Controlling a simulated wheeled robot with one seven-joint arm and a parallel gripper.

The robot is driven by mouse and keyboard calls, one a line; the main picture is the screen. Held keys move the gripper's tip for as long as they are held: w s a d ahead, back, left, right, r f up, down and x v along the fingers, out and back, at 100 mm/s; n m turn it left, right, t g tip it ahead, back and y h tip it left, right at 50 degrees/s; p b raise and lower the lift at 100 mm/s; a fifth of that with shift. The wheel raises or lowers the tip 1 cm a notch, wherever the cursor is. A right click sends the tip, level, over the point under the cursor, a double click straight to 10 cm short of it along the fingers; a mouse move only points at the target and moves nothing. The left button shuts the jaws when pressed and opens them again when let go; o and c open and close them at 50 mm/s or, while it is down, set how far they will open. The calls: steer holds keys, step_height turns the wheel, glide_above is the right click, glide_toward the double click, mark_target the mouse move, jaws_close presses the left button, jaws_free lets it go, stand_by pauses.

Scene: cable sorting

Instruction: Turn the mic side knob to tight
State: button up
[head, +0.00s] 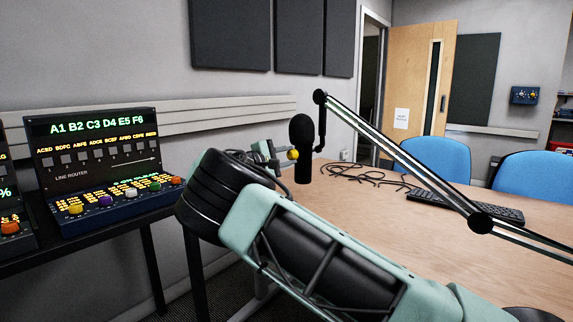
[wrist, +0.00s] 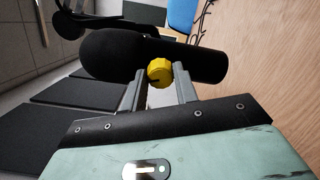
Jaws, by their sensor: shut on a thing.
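The black microphone (head: 303,150) stands upright over the wooden table, beside the end of its boom arm (head: 400,160). In the wrist view the microphone (wrist: 110,55) lies across the upper part of the picture. Its yellow side knob (wrist: 160,72) sits between the two grey fingers of my gripper (wrist: 160,85), which is shut on it. The knob (head: 293,154) also shows in the head view at the microphone's left side, with my gripper (head: 280,155) reaching it from the left. A dark mark shows on the knob's face; its setting cannot be read.
A line router panel (head: 100,165) with coloured knobs stands on a dark stand at the left. Cables (head: 365,174) and a keyboard (head: 465,207) lie on the table (head: 345,210). Blue chairs (head: 435,158) stand behind it. The boom arm crosses above the table.

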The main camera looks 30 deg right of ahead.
steer(key=shift+f+m+b, duration=0.15)
steer(key=shift+m+b, duration=1.55)
steer(key=shift+m, duration=0.6)
steer(key=o, duration=1)
steer(key=shift+c, duration=0.2)
steer(key=s+a+p, duration=0.1)
steer(key=s+a, duration=0.2)
steer(key=a, duration=1.4)
